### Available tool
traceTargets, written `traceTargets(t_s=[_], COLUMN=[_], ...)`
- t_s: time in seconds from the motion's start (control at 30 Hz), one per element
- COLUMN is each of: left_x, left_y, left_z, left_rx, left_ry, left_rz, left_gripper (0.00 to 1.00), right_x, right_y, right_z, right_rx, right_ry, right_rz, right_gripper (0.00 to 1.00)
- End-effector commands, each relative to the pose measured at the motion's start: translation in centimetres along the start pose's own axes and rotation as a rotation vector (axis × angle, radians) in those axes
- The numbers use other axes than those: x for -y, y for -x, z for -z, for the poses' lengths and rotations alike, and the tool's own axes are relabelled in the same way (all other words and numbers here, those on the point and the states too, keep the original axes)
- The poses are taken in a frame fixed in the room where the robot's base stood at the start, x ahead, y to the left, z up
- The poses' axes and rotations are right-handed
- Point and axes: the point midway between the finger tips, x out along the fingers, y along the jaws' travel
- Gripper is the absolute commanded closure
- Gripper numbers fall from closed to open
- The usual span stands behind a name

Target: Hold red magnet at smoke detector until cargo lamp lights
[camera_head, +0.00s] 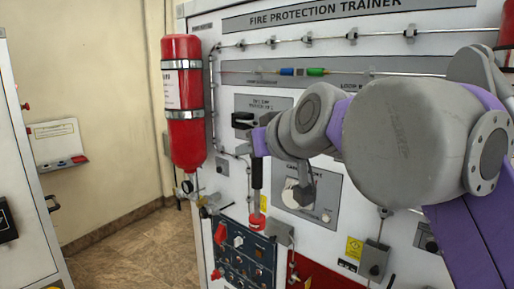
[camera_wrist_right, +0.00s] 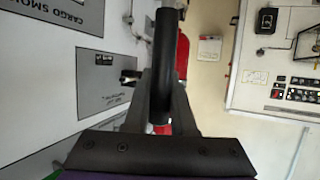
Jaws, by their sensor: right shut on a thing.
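My right gripper (camera_head: 259,150) is shut on the black handle (camera_head: 257,174) of the red magnet (camera_head: 256,220). The handle hangs upright with the red end down, in front of the trainer panel. In the right wrist view the black handle (camera_wrist_right: 163,65) stands between the fingers. The smoke detector (camera_head: 289,196), a pale round part on a grey plate labelled as cargo smoke, is right of the magnet and partly covered. The red end appears apart from it; depth is hard to judge. A small round part (camera_head: 326,217) on that plate may be the lamp; its state is unclear. My left gripper is not in view.
A red extinguisher bottle (camera_head: 183,105) hangs at the panel's left edge. A dark blue control box (camera_head: 240,254) with knobs lies below the magnet. A black bracket (camera_head: 243,119) sticks out of a grey plate. Open floor (camera_head: 130,245) lies to the left.

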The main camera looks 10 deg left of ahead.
Motion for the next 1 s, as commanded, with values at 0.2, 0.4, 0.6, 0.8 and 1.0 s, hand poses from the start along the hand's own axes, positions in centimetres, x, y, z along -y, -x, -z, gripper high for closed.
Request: traceTargets(t_s=[0.2, 0.4, 0.6, 0.8, 1.0], left_x=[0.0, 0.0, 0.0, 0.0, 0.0], left_y=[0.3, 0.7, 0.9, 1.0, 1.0], left_z=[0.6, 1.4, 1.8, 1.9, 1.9], left_rx=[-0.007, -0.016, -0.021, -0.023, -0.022], left_ry=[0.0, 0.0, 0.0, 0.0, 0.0], left_rz=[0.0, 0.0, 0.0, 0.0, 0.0], left_gripper=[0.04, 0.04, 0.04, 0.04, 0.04], right_x=[-2.7, -5.3, -7.1, -7.8, -7.8], right_y=[-0.9, -1.9, -2.6, -3.0, -3.0], right_z=[0.6, 1.1, 1.3, 1.3, 1.3], right_rx=[-0.003, -0.004, -0.002, -0.002, -0.002], right_ry=[-0.003, -0.001, 0.0, 0.001, 0.001], right_rz=[-0.004, -0.004, -0.002, 0.0, 0.0], right_gripper=[1.0, 1.0, 1.0, 1.0, 1.0])
